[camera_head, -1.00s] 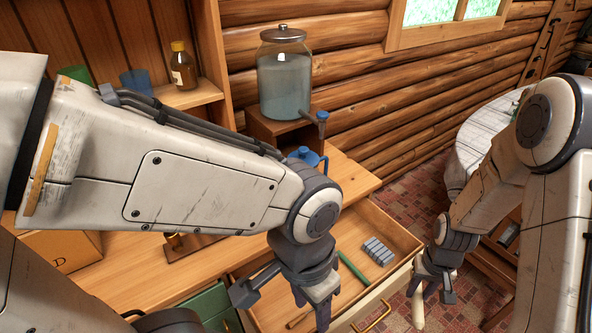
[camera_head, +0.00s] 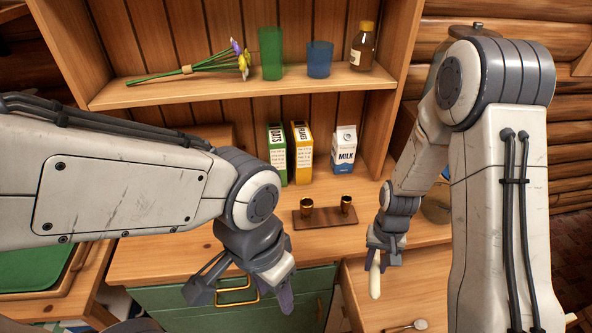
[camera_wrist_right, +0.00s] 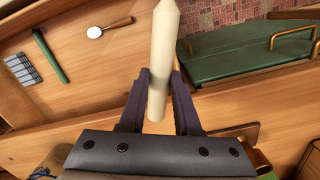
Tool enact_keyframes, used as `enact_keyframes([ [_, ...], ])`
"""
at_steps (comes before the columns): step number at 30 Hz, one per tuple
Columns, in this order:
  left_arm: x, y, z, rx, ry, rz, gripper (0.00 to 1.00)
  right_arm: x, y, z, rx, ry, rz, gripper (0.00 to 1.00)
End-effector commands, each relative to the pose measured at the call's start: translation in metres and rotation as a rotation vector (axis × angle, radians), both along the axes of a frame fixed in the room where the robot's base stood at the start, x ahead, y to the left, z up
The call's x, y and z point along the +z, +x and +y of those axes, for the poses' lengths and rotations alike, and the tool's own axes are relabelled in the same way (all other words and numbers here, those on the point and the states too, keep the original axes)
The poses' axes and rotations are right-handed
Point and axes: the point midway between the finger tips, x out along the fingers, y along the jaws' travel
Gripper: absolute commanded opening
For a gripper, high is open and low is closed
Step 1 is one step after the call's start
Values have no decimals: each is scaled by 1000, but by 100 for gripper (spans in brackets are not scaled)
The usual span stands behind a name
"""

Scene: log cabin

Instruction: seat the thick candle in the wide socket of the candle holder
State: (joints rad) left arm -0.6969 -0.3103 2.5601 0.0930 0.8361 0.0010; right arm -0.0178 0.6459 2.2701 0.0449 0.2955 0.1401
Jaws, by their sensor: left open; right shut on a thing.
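My right gripper (camera_head: 384,248) is shut on a cream candle (camera_head: 375,281), which hangs roughly upright below it in the head view, in front of the counter. In the right wrist view the candle (camera_wrist_right: 164,60) stands out between the two fingers. The wooden candle holder (camera_head: 325,219) lies on the counter, left of and behind the candle and apart from it. It has two brassy sockets, a left one (camera_head: 306,208) and a right one (camera_head: 347,205); both look empty, though their insides are hard to see. My left gripper (camera_head: 240,292) is open and empty, in front of the green cabinet.
A milk carton (camera_head: 344,150) and two boxes (camera_head: 302,152) stand behind the holder. The shelf above holds glasses.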

Motion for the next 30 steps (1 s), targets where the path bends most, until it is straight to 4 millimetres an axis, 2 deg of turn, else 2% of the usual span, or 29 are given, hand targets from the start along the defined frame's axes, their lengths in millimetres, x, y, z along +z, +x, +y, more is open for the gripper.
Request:
enact_keyframes([
  [1,-7,0,0,0,0,0,50,-6,-8,8,-92,10,48,0],
  [6,-18,0,0,0,0,0,50,-8,-25,50,-451,103,250,0],
  [11,-30,0,0,-1,0,0,50,4,-18,104,-816,318,485,0],
  [15,-39,0,0,-1,0,0,50,26,8,146,-1072,582,650,0],
  [17,-43,0,0,-1,0,0,50,37,24,160,-1162,706,699,0],
  [21,-52,0,0,-1,0,0,50,68,69,182,-1336,1012,761,0],
  [25,-59,0,0,-1,0,0,50,99,114,185,-1451,1272,755,0],
  [30,-65,0,0,-1,0,0,50,132,158,172,-1543,1507,697,0],
])
